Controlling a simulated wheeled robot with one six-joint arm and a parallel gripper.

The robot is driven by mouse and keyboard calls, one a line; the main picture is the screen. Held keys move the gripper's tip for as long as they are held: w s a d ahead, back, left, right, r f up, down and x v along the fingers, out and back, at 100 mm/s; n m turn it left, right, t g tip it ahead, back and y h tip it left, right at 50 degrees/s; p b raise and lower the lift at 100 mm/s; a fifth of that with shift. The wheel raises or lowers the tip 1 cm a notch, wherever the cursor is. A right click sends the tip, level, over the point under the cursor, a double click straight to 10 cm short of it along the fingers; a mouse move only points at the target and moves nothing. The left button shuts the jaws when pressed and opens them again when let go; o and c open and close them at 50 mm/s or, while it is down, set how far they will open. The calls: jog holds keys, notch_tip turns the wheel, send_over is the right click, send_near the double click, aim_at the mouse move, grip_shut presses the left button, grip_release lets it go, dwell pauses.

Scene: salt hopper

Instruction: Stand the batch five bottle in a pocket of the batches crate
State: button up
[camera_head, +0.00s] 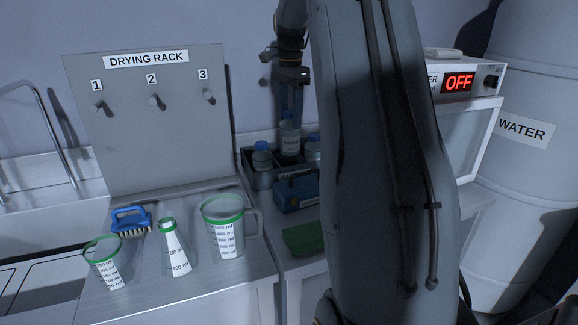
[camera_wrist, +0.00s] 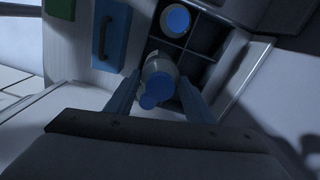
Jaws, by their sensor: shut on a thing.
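My gripper (camera_head: 290,108) points down over the dark crate (camera_head: 262,184) and is shut on a blue-capped bottle (camera_head: 290,140) with a white label. I cannot read its number. The bottle looks about upright at the crate's back; whether its base is inside a pocket is hidden. In the wrist view the bottle (camera_wrist: 157,68) is between the fingers of my gripper (camera_wrist: 160,80), beside the crate's dividers (camera_wrist: 195,52). Another blue-capped bottle (camera_head: 262,157) stands in the crate's left side, and one more (camera_head: 313,150) is partly hidden by my arm.
A blue box (camera_head: 296,192) stands just in front of the crate, with a green pad (camera_head: 304,238) nearer. A jug (camera_head: 229,227), flask (camera_head: 175,250), beaker (camera_head: 106,264) and brush (camera_head: 131,219) are left, below the drying rack (camera_head: 150,130). A device reading OFF (camera_head: 458,83) is right.

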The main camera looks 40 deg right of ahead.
aim_at(290, 142)
jog(key=shift+f+p, duration=1)
jog(key=shift+f, duration=3.4)
jog(key=o, duration=1.7)
jog(key=shift+c, duration=0.2)
notch_tip(290, 142, up, 12)
jog(key=b, duration=0.3)
